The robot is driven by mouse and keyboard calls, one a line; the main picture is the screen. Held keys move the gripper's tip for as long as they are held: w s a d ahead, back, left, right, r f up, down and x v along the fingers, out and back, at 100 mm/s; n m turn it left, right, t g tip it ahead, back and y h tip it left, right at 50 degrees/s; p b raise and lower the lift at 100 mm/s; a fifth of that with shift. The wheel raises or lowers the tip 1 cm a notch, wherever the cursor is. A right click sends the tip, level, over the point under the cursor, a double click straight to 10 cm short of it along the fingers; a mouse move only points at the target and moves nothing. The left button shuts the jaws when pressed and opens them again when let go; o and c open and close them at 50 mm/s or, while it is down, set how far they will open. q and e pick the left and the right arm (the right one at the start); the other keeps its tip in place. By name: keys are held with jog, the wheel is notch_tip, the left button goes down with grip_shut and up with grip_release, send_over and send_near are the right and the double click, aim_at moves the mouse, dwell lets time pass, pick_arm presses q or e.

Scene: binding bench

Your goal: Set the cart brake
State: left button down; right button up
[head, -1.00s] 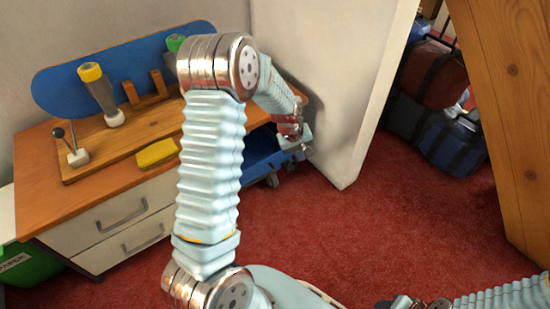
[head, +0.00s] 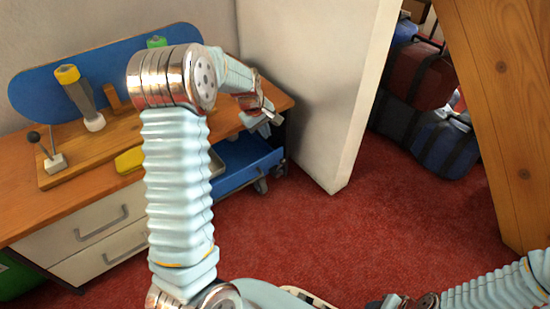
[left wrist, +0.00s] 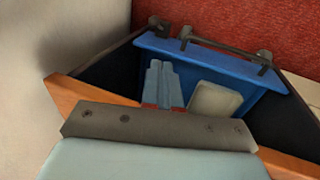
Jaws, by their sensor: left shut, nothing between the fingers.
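I cannot make out the brake for certain.
The bench top (head: 30,213) carries a wooden board with tools and a yellow item (head: 130,160). Red carpet (head: 290,240) is clear in front; bags (head: 440,145) lie at right.

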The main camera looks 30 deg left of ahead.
pick_arm(q)
jog(key=b, duration=0.3)
send_over(280, 166)
jog(key=s, duration=0.2)
notch_tip(280, 166, down, 16)
jog(key=shift+s+a+r, duration=0.15)
jog(key=shift+a, duration=0.25)
jog(key=shift+d, duration=0.1)
jog(key=shift+s+d, duration=0.15)
jog(key=shift+d, duration=0.1)
jog(key=shift+s+d+f, duration=0.3)
jog(key=shift+d, duration=0.3)
jog(key=d+f, duration=0.1)
jog(key=s+d, duration=0.1)
jog(key=d, duration=0.1)
jog(key=shift+f, duration=0.4)
jog(key=shift+a, duration=0.2)
